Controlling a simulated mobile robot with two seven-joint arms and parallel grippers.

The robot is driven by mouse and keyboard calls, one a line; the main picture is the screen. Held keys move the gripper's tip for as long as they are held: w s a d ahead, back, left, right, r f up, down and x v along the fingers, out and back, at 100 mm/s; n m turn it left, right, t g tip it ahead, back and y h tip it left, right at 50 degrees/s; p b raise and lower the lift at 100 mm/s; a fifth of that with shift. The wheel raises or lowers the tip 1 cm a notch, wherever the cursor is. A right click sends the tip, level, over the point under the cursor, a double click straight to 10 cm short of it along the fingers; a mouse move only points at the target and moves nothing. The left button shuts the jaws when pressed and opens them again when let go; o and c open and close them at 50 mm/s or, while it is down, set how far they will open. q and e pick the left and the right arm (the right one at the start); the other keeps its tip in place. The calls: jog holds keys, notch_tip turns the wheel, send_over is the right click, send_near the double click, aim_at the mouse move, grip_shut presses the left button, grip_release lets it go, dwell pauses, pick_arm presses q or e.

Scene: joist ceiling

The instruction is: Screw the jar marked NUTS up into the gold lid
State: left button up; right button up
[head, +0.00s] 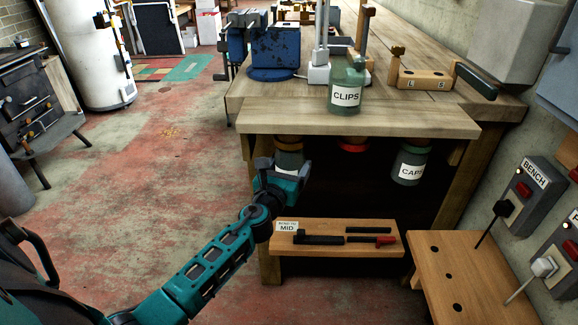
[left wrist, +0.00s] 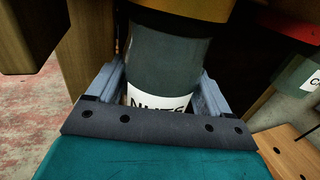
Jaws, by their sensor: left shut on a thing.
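The NUTS jar (left wrist: 165,60) is grey-green glass with a white label; the label's lower part is hidden by my gripper. It stands upright under the bench top and also shows in the head view (head: 289,160). The gold lid (left wrist: 185,8) is directly above the jar, fixed under the bench, and also shows in the head view (head: 289,140). The jar's top meets the lid's underside; I cannot tell whether the threads are engaged. My left gripper (head: 283,174) is shut on the jar, one finger on each side, from the front. My right gripper is out of view.
A red lid (head: 352,147) without a jar and a CAPS jar (head: 410,165) hang to the right. A CLIPS jar (head: 346,88) stands on the bench top (head: 400,122). A low shelf (head: 325,252) with tools lies below. A wooden post stands close left of the jar.

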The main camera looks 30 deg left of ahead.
pick_arm(q)
jog(key=shift+r+p, duration=0.85)
jog(key=shift+r, duration=0.05)
jog(key=shift+d+n+g+y, duration=0.1)
jog(key=shift+n+g+y, duration=0.5)
jog(key=shift+n+y, duration=0.9)
jog(key=shift+m+y, duration=0.3)
jog(key=shift+w+d+n+g+y+b, duration=0.15)
jog(key=shift+n+g+y+b, duration=0.5)
jog(key=shift+y, duration=0.35)
jog(key=shift+c, duration=0.6)
jog(key=shift+r+n+g+y, duration=0.1)
jog(key=shift+n+g+y, duration=0.15)
jog(key=shift+n+y, duration=0.25)
